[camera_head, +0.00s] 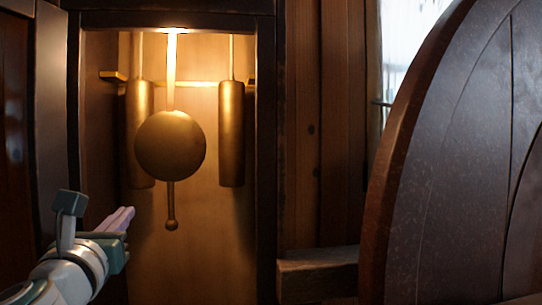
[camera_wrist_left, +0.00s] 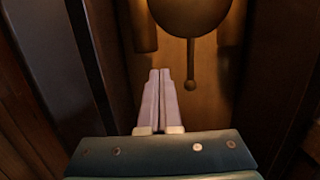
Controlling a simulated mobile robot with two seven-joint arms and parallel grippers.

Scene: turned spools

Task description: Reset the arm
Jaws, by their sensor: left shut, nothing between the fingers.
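My left gripper (camera_head: 128,212) comes in from the lower left of the head view, in front of the lit clock case. Its two pale lilac fingers are together, with nothing between them. In the left wrist view the shut fingers (camera_wrist_left: 160,75) point into the case, to the left of the thin rod below the pendulum disc. My right gripper is in neither view.
A brass pendulum (camera_head: 170,146) hangs in the case between two cylindrical weights (camera_head: 231,135) (camera_head: 144,110). The dark case frame (camera_head: 266,150) bounds the opening. A large curved wooden piece (camera_head: 440,170) fills the right side. A wooden ledge (camera_head: 318,270) is low in the middle.

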